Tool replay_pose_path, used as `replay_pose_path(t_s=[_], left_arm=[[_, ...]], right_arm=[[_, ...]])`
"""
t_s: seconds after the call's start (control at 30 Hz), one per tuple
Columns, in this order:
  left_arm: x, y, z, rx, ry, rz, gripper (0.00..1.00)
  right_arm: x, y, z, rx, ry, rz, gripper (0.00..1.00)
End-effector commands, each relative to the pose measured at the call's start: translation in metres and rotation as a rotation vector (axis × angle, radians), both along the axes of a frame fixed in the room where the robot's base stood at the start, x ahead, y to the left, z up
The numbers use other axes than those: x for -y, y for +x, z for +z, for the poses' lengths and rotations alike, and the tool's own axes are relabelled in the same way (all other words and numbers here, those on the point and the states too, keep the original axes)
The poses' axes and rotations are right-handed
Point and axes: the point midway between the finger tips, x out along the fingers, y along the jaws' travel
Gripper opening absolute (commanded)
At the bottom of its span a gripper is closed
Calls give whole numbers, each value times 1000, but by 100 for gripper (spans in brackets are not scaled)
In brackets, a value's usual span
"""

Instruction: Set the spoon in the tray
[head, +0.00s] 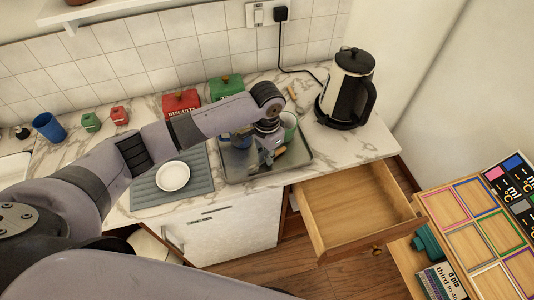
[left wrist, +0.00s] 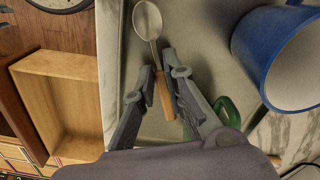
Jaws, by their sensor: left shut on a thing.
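My left gripper (head: 267,158) is over the grey metal tray (head: 302,158) on the counter. In the left wrist view the fingertips (left wrist: 163,84) are shut on the wooden handle of a spoon (left wrist: 147,20). Its metal bowl points to the top of that view, over the tray (left wrist: 203,32). I cannot tell whether the spoon touches the tray floor. In the head view the gripper largely hides the spoon. My right gripper is not in view.
A blue mug (left wrist: 272,45) and a green mug (head: 290,121) stand close to the gripper at the tray. A black-and-cream kettle (head: 345,88) stands to the right. An open empty drawer (head: 355,207) juts out below. A white plate (head: 173,176) lies on a grey mat (head: 200,180).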

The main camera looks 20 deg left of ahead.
Motion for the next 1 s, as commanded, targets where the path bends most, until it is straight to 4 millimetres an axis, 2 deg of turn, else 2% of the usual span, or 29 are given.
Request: replay_pose_path(t_s=[0.4, 0.43, 0.7, 1.0], left_arm=[[1, 0, -6, 1, -2, 0, 0], [1, 1, -5, 2, -1, 0, 14], [0, 1, -5, 2, -1, 0, 32], [0, 1, -4, 2, -1, 0, 32]], right_arm=[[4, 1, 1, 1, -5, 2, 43], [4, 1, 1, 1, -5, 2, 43], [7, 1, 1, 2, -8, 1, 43], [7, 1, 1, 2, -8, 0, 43]])
